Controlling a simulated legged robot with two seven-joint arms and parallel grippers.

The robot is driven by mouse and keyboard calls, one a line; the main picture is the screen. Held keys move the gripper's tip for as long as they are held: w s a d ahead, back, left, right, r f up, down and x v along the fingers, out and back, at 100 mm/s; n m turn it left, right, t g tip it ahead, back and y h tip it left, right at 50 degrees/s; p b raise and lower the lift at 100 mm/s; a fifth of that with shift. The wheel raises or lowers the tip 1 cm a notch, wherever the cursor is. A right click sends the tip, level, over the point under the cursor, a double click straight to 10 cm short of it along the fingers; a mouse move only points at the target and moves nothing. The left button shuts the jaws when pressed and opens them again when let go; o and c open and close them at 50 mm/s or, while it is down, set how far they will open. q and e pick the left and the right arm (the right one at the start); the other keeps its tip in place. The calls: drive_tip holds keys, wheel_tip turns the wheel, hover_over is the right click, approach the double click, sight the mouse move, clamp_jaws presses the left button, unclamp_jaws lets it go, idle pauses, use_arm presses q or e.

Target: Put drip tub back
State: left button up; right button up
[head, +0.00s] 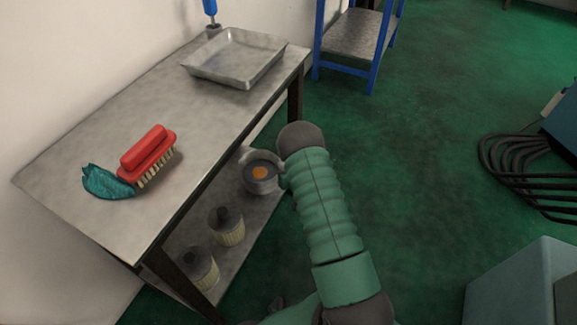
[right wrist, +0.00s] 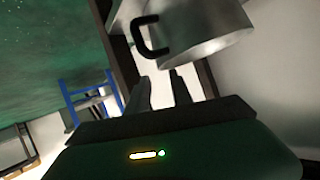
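A round grey metal tub (head: 261,185) with something orange inside sits on the lower shelf, partly behind my right arm. I take it to be the drip tub. In the right wrist view, a metal tub (right wrist: 215,40) with a black handle (right wrist: 144,36) fills the upper middle. My right gripper (right wrist: 160,85) is open, with a gap between its two fingers. The handle lies just beyond the fingertips, and nothing shows between them. In the head view my right arm hides the gripper. My left gripper is not in view.
The metal table (head: 105,215) carries a shallow tray (head: 236,58), a red brush (head: 148,155) and a teal rag (head: 107,182). Two filter-like cylinders (head: 226,226) stand on the lower shelf (head: 248,235). A blue-framed stand (head: 360,35) is behind.

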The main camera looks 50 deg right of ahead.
drive_tip(key=p+v, duration=0.2)
drive_tip(key=v, duration=0.4)
drive_tip(key=w+a+r+n+g+y, duration=0.1)
drive_tip(key=a+r+n+g+y, duration=0.1)
drive_tip(key=a+r, duration=0.45)
drive_tip(key=w+a+r+n+g+y, duration=0.1)
drive_tip(key=a+r+g, duration=0.15)
drive_tip(key=a, duration=0.75)
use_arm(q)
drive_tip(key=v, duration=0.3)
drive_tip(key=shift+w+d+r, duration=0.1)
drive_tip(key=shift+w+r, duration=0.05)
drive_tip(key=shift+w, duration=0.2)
use_arm(e)
drive_tip(key=s+a+r+n+g+y, duration=0.1)
drive_tip(key=s+a+r+n+g, duration=0.1)
drive_tip(key=s+a, duration=0.5)
drive_tip(key=s+a+r+n+g+y, duration=0.1)
drive_tip(key=s+a+r+n+g, duration=0.1)
drive_tip(key=s+a+r, duration=0.3)
drive_tip(key=s+a, duration=0.2)
drive_tip(key=shift+s+a+g, duration=0.35)
drive_tip(key=shift+a, duration=0.05)
